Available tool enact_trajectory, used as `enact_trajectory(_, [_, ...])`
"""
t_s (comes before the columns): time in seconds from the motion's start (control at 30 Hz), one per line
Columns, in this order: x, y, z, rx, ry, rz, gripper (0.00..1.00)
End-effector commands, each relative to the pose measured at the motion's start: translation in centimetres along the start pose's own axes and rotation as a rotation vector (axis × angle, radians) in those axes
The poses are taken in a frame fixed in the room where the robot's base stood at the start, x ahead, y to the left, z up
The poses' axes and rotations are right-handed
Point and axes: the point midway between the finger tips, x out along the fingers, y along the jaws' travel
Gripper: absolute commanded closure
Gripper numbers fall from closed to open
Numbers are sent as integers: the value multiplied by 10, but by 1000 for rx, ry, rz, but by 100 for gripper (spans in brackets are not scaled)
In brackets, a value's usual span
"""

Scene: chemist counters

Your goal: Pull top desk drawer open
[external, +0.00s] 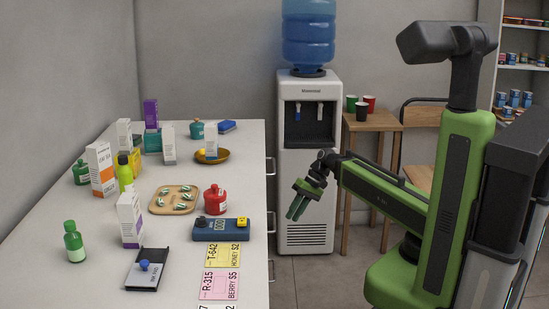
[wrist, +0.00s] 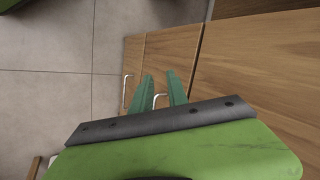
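The white-topped desk (external: 185,265) runs along the left in the external view, with several metal handles on its right side, one of them the far handle (external: 271,165). The wrist view shows wooden drawer fronts (wrist: 168,55) with thin seams and no visible gap. One metal handle (wrist: 160,101) appears between my fingertips, partly hidden by my gripper; another handle (wrist: 126,92) is to its left. Which front is the top drawer is unclear. My gripper (external: 296,207) is right of the desk edge, pointing down-left. In the wrist view, my gripper (wrist: 160,82) has green fingers apart, with nothing visibly held.
The desktop holds boxes, bottles, a wooden tray (external: 157,202) with small items and a blue device (external: 222,229). A water cooler (external: 308,190) stands behind my gripper. A small wooden table (external: 372,122) with cups is beside it. Tiled floor (wrist: 55,100) is clear.

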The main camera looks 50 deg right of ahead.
Motion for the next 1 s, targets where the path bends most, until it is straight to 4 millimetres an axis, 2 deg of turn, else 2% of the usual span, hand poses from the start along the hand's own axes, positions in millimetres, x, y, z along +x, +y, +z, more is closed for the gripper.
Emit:
enact_trajectory(0.03, [-34,4,-16,73,56,-130,80])
enact_trajectory(0.2, [-144,14,-55,225,254,-545,80])
enact_trajectory(0.3, [-192,23,-64,261,336,-689,80])
enact_trajectory(0.4, [-215,28,-67,274,374,-756,80])
enact_trajectory(0.5, [-218,28,-68,274,381,-771,80])
enact_trajectory(0.67, [-209,21,-72,272,377,-769,80])
enact_trajectory(1.0, [-153,-29,-107,271,374,-767,80])
